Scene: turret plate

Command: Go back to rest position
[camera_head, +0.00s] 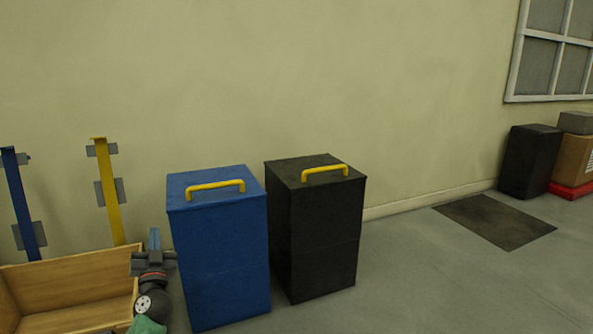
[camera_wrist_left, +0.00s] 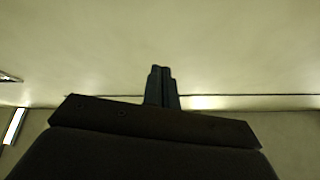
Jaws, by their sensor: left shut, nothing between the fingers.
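My left gripper (camera_head: 154,238) is at the lower left of the head view, pointing up, in front of the wooden box's right end and left of the blue bin. In the left wrist view its two fingers (camera_wrist_left: 161,72) are together with nothing between them, against a pale plain surface. My right gripper is in neither view.
A wooden box (camera_head: 75,268) is at the lower left, with a blue post (camera_head: 21,205) and a yellow post (camera_head: 108,190) behind it. A blue bin (camera_head: 222,265) and a black bin (camera_head: 318,240) with yellow handles stand by the wall. A dark mat (camera_head: 495,221) lies on open floor at right.

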